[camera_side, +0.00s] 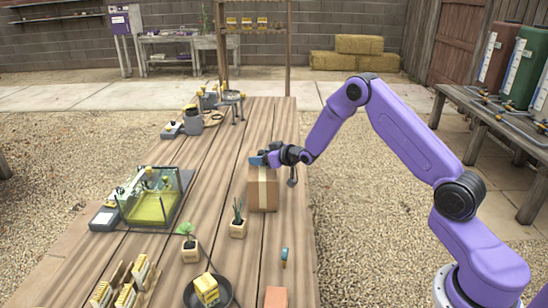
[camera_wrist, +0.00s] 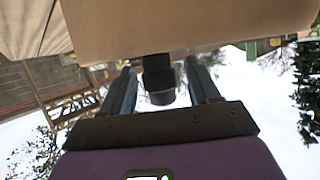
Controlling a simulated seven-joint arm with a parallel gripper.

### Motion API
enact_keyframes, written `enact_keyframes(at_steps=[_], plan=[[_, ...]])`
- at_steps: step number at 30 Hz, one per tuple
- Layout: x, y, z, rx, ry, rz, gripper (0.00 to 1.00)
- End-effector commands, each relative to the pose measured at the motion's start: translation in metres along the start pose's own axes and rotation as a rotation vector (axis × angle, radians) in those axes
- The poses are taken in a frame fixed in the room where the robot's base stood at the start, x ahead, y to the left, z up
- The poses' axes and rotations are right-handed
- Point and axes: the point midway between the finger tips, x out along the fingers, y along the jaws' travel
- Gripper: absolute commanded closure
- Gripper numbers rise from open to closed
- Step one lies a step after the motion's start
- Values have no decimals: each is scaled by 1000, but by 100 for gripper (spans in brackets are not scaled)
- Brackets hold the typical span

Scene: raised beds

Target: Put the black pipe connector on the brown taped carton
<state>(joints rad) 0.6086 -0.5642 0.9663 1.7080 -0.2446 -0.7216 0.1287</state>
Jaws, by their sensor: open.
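The brown taped carton (camera_side: 263,195) stands on the wooden table, with a pale tape strip down it. In the wrist view, which looks upside down, its tan face (camera_wrist: 195,28) fills the top. My gripper (camera_side: 266,159) is at the carton's top in the side view. In the wrist view its two fingers (camera_wrist: 162,85) are spread apart. The black pipe connector (camera_wrist: 158,75) is between them, with a visible gap on each side. Its far end meets the carton's edge in the picture and looks to rest on it. I cannot make the connector out in the side view.
Small potted plants (camera_side: 238,228) stand in front of the carton. A glass tank (camera_side: 153,198) is to the left. A dark pan (camera_side: 207,292) and wooden racks (camera_side: 125,285) are at the front.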

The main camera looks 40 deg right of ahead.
Motion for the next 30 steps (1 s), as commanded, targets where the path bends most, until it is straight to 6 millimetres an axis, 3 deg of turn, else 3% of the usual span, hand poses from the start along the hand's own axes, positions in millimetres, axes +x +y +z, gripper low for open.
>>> enact_keyframes(at_steps=[21,30], plan=[[-102,0,0,-1,0,1,39],[-116,0,0,-1,1,0,39]])
